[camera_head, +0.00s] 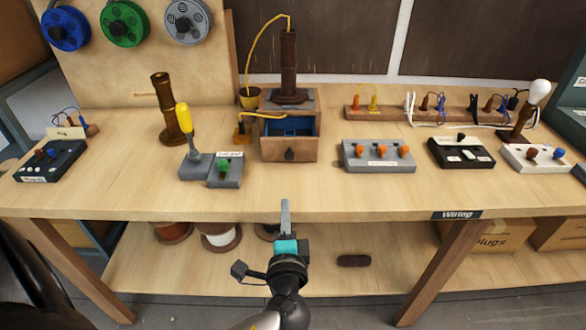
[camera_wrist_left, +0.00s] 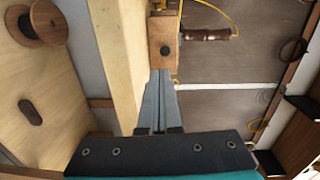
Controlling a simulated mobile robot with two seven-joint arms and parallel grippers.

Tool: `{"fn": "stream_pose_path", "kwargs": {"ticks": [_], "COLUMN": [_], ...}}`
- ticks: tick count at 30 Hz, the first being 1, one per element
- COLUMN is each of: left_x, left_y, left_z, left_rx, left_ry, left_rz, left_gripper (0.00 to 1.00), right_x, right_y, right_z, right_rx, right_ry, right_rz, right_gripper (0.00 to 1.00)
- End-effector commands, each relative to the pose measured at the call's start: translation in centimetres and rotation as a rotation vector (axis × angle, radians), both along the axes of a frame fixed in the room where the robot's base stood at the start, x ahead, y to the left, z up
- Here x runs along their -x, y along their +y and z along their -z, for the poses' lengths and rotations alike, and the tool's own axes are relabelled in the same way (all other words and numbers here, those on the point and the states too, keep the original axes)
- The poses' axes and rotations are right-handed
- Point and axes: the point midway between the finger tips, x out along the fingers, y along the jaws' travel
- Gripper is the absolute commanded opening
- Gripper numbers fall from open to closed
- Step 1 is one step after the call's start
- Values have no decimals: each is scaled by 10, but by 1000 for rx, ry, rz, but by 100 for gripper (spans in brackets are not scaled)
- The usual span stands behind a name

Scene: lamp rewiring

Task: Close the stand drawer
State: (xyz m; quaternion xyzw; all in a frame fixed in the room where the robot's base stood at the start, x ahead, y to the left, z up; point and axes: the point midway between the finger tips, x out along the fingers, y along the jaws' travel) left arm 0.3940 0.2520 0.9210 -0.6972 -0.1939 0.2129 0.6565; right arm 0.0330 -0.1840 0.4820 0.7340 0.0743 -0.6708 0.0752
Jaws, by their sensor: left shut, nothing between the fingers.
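The wooden stand (camera_head: 309,100) is at the back middle of the workbench, with a dark turned lamp post (camera_head: 289,60) on top. Its drawer (camera_head: 270,154) is pulled out toward me, showing a blue inside, and has a dark round knob on its front. The drawer front (camera_wrist_left: 161,32) also shows in the left wrist view, just past my fingertips. My left gripper (camera_head: 285,204) is shut and empty at the bench's front edge, in line with the drawer but apart from it in the head view. My right gripper is out of view.
The bench top (camera_head: 290,192) is clear between drawer and front edge.

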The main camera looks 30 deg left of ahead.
Motion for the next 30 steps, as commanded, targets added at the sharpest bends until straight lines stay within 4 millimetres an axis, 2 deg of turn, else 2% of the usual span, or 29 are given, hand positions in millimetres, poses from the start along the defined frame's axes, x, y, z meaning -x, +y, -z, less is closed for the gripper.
{"fn": "stream_pose_path", "kwargs": {"ticks": [4,8,24,30], "left_x": [-6,-14,-98,-118], "left_y": [-5,-2,50,63], "left_z": [-4,-5,-5,-4], "left_rx": [-58,-67,-64,-64], "left_ry": [-10,-13,-12,-10], "left_rz": [32,35,33,33], "left_gripper": [0,0,0,0], "right_x": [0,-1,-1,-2], "right_y": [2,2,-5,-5], "right_z": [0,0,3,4], "right_rx": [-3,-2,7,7], "right_ry": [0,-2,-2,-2], "right_rz": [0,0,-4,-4], "right_gripper": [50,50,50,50]}}
